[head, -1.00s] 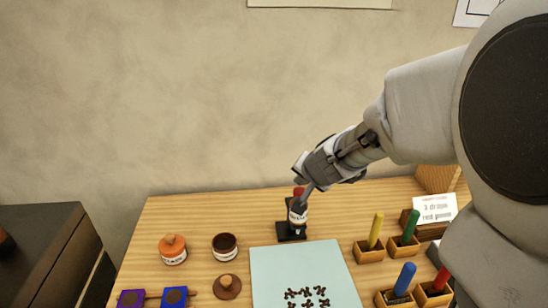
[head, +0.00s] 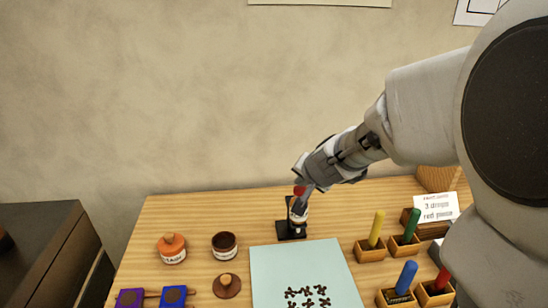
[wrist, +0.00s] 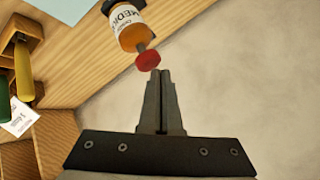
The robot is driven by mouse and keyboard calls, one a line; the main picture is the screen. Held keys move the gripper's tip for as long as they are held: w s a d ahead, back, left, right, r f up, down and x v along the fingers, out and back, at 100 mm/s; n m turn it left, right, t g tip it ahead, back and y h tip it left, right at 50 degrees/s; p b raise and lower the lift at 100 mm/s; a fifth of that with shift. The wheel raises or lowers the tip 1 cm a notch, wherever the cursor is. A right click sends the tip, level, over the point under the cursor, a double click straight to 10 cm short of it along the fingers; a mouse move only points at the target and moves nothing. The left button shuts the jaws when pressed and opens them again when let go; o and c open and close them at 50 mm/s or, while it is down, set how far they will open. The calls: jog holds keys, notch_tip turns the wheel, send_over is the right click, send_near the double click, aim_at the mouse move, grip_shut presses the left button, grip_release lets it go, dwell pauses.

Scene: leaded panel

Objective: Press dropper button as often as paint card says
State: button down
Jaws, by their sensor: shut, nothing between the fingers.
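The dropper (head: 298,216) stands upright in a black holder (head: 291,232) towards the back of the table. Its red button (wrist: 148,60) shows in the wrist view above an orange bottle with a white label (wrist: 125,17). My gripper (wrist: 160,74) is shut and empty, its fingertips right beside the red button; I cannot tell whether they touch it. In the head view the fingers partly cover the dropper. The paint card (head: 437,208) stands at the back right and reads "3 drops", with a second line that looks like "red pause".
A pale blue sheet (head: 285,262) with dark marks lies in front of the dropper. Orange (head: 172,249) and dark-topped (head: 224,246) jars stand left, near a round brown lid (head: 227,286). Wooden blocks with coloured sticks (head: 375,231) stand right.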

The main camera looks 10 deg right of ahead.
aim_at(300, 192)
jog(key=shift+f+b, duration=1.05)
dwell(0.8)
jog(key=shift+r, duration=0.1)
jog(key=shift+r+p, duration=1.35)
notch_tip(300, 192, up, 5)
jog(key=p, duration=0.5)
jog(key=shift+r, duration=0.1)
dwell(0.3)
jog(key=shift+a, duration=0.1)
dwell(1.7)
